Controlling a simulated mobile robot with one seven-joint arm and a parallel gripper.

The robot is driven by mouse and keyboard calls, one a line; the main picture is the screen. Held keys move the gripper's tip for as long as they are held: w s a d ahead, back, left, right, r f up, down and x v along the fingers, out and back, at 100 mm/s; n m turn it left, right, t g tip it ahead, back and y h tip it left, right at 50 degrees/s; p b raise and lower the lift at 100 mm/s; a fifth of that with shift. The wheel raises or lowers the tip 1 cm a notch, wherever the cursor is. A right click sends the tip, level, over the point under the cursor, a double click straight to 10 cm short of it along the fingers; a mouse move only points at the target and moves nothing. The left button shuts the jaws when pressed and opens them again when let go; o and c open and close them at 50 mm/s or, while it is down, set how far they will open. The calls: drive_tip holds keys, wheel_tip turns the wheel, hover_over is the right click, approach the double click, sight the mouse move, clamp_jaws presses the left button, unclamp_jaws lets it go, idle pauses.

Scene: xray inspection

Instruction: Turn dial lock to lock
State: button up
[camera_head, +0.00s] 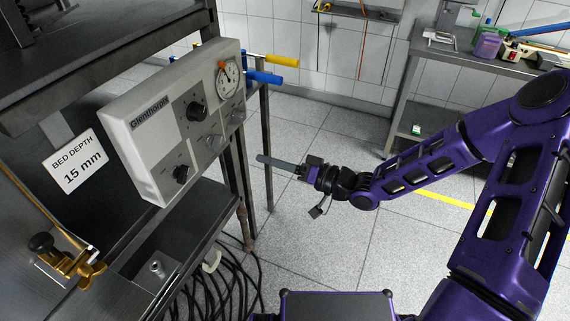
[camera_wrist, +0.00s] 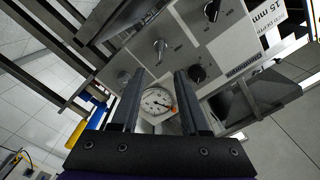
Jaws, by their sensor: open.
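The grey control panel (camera_head: 140,120) carries a round white dial (camera_head: 229,82) with an orange lock tab (camera_head: 221,65) at its upper left rim. In the wrist view, the dial (camera_wrist: 156,100) shows between my fingers, with the orange tab (camera_wrist: 173,108) at its lower right rim, close to the right finger. My gripper (camera_head: 262,158) is open and empty, to the right of the panel and lower in the head view, apart from it. The head view shows its fingers nearly edge-on. The exact lock setting is too small to read.
Black knobs (camera_head: 195,110) and silver knobs (camera_head: 215,142) stick out from the panel near the dial. Yellow (camera_head: 284,60) and blue (camera_head: 263,77) handles lie behind it. Cables (camera_head: 215,290) hang below. The tiled floor (camera_head: 320,220) beneath my gripper is clear.

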drive_tip(key=v, duration=0.3)
drive_tip(key=shift+s+d, duration=0.1)
drive_tip(key=shift+d, duration=0.2)
drive_tip(key=shift+f, duration=0.1)
